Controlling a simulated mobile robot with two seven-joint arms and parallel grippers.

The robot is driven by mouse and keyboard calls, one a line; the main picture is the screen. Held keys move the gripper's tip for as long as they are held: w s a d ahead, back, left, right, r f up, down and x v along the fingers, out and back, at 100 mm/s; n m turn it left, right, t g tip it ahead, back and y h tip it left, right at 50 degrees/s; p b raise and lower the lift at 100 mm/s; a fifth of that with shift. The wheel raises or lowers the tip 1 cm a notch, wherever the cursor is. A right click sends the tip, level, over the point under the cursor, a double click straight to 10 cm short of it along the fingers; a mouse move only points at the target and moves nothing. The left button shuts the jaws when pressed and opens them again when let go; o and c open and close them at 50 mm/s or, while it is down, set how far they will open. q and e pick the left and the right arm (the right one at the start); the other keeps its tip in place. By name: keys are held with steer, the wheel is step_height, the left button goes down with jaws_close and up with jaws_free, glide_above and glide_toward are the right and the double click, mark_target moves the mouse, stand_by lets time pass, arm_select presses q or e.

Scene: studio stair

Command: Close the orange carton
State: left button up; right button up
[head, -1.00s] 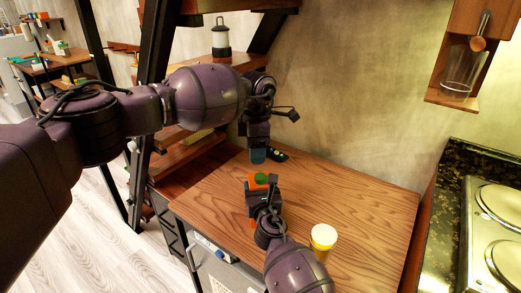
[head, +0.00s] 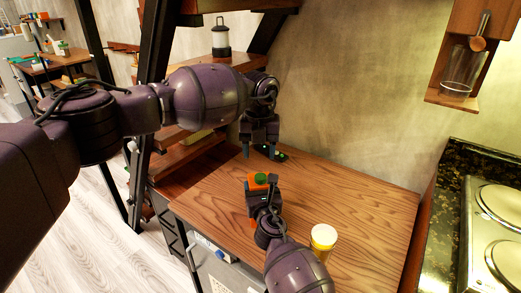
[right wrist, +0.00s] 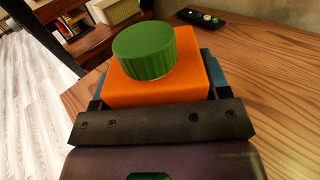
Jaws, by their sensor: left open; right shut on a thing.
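The orange carton (head: 257,183) stands on the wooden tabletop, with a round green cap (head: 261,179) on its top. In the right wrist view the carton (right wrist: 160,93) and the cap (right wrist: 144,50) are close up. The cap rests over the carton's top; I cannot tell whether it is screwed tight. My right gripper (right wrist: 155,88) is shut on the carton, its blue fingers showing at both sides. My left gripper (head: 258,154) is open and empty, pointing down above and beyond the carton, apart from the cap.
A yellow jar with a pale top (head: 323,238) stands right of my right arm. A dark remote-like thing with a green button (right wrist: 204,17) lies at the table's back, partly hidden behind my left gripper in the head view. The table's right side (head: 370,205) is clear. A stove (head: 498,210) stands far right.

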mark_target(261, 176)
arm_select(q)
steer(key=n, duration=0.5)
steer(key=shift+d, duration=0.15)
steer(key=n, duration=0.6)
steer(key=shift+f, duration=4)
steer(key=shift+c, duration=0.4)
